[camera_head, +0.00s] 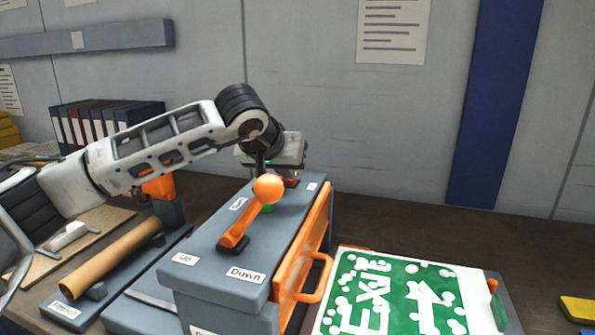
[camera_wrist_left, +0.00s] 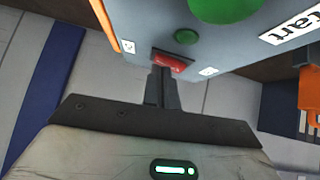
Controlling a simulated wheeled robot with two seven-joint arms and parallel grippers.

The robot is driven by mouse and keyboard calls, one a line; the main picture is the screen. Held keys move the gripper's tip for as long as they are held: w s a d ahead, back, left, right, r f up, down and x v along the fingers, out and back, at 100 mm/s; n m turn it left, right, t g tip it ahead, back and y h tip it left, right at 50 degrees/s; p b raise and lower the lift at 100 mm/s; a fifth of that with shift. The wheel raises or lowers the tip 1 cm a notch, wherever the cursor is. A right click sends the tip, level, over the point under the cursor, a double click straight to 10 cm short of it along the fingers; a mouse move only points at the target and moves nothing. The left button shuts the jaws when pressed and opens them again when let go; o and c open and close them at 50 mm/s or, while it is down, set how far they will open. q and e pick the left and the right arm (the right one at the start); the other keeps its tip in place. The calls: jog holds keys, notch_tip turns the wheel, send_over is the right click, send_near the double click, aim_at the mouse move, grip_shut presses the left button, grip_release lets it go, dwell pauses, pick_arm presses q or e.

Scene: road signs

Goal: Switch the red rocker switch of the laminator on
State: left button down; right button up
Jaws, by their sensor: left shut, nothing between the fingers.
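The laminator (camera_head: 228,215) is a blue-grey box with "Up" and "Down" labels on its top. Its red rocker switch (camera_head: 291,182) sits at the far end of the top, partly hidden by my left gripper (camera_head: 290,174). In the left wrist view the red switch (camera_wrist_left: 172,62) lies between two small white labels. The shut, empty fingertips of my left gripper (camera_wrist_left: 163,72) are right at the switch and overlap it; I cannot tell if they touch. Which way the rocker is tilted is unclear. My right gripper is not in view.
An orange-knobbed lever (camera_head: 267,189) rises from the laminator's top, near my left forearm. An orange front with a handle (camera_head: 316,280) faces a green exit sign (camera_head: 400,295). A brown roll (camera_head: 110,258) lies at left. Binders (camera_head: 95,122) stand behind; the table at back right is clear.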

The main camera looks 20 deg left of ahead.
pick_arm(q)
jog(key=shift+d+f, duration=0.15)
jog(key=shift+a, duration=1.05)
